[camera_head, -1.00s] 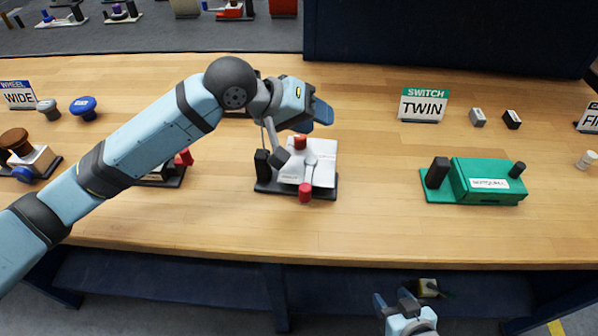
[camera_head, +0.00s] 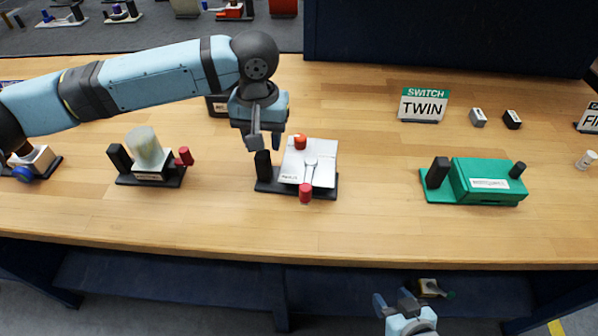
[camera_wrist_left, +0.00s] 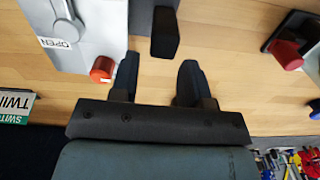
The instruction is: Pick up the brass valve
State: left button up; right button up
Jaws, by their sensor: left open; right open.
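No clearly brass-coloured valve can be made out on the bench. A silver-white device (camera_head: 322,172) with a small lever, an orange knob (camera_head: 300,142), a red knob (camera_head: 305,192) and a black post (camera_head: 263,164) stands on a dark base at the bench's middle. My left gripper (camera_head: 265,143) points down, open and empty, just above and behind the black post. In the left wrist view, the post (camera_wrist_left: 165,33) lies ahead between the open fingers (camera_wrist_left: 157,78), and the orange knob (camera_wrist_left: 102,69) is beside one finger. My right gripper (camera_head: 393,300) is open, low in front of the bench.
A device with a pale cylinder (camera_head: 146,146) stands left of the silver one. A green box (camera_head: 488,181) and a TWIN sign (camera_head: 423,105) are to the right. A small yellowish object (camera_head: 430,287) lies near my right gripper. The front strip of the bench is clear.

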aim_at(264, 164)
pick_arm(q)
jog(key=shift+s+a+f, duration=0.1)
jog(key=shift+s+f, duration=0.1)
jog(key=shift+f, duration=1.55)
jog(key=shift+s+a+f, duration=0.1)
jog(key=shift+s+f, duration=0.1)
jog(key=shift+f, duration=1.5)
grip_shut()
